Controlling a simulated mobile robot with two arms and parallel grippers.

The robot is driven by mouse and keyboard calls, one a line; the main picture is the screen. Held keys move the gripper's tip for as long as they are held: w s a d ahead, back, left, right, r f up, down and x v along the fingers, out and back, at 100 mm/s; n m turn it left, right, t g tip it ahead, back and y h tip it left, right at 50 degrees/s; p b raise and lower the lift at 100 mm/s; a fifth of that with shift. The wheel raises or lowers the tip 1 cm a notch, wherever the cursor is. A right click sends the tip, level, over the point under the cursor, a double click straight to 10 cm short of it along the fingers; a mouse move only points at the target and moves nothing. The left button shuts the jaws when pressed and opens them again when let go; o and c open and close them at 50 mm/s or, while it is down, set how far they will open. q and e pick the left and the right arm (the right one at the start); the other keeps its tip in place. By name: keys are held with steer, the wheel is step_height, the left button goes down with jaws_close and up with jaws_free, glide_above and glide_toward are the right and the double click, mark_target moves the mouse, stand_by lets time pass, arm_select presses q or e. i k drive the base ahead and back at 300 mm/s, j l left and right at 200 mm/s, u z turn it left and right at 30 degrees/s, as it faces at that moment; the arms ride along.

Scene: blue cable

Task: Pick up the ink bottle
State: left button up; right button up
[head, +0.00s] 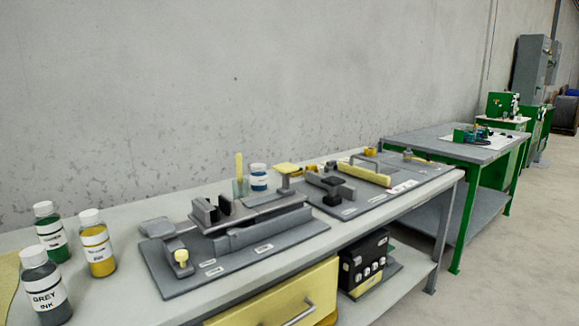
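Several ink bottles with white caps stand upright on the grey workbench. The grey ink bottle (47,290) is nearest, at the lower left, with a label reading "GREY INK". A green bottle (52,234) stands behind it, and a yellow bottle (97,245) stands to their right. Which bottle is meant cannot be told from the picture. Neither of my grippers is in view.
The workbench (130,214) carries a grey clamp fixture on a base plate (235,251) and a second plate of tools (380,196). A yellow drawer (280,296) is below. A green-framed table (440,147) stands beyond. The concrete wall is close behind; floor is clear at right.

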mark_target(49, 228)
steer(key=u, duration=0.3)
steer(key=i+l+u, duration=0.35)
steer(key=l+u, duration=0.2)
steer(key=i+l+u, duration=0.1)
steer(key=l+u, duration=0.15)
